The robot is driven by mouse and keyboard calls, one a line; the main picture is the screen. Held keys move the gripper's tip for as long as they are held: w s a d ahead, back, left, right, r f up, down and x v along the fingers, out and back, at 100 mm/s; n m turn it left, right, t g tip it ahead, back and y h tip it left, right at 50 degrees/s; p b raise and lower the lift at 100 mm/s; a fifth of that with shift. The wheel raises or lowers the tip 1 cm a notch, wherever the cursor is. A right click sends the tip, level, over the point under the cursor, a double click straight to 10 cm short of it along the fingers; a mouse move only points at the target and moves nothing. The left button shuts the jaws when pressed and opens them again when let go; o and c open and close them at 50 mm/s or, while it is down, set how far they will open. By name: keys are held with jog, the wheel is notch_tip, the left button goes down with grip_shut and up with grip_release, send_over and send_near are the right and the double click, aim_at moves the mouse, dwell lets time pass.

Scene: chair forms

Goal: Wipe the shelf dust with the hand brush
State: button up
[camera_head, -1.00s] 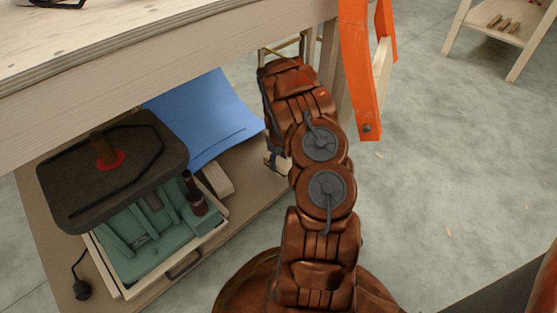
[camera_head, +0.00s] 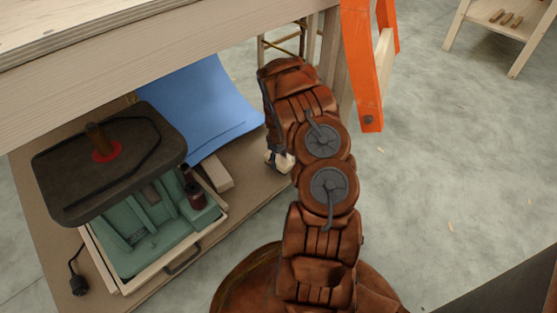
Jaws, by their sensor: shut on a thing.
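The lower shelf (camera_head: 248,188) is a brown board under the workbench. My rust-brown arm reaches over its right side. My gripper (camera_head: 274,158) shows only as a small dark part at the arm's left edge, low over the shelf's right end, and my arm hides most of it. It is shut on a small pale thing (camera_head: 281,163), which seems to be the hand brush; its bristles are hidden. I cannot tell whether it touches the board. No dust can be made out on the bare board.
A green machine with a dark top plate (camera_head: 75,175) sits in a wooden tray (camera_head: 190,250) on the shelf's left. An orange post (camera_head: 362,75) stands right of the arm.

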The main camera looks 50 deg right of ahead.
jog(key=shift+f, duration=0.95)
dwell(0.4)
jog(key=shift+d, duration=0.1)
jog(key=shift+d, duration=1.7)
jog(key=shift+d, duration=0.15)
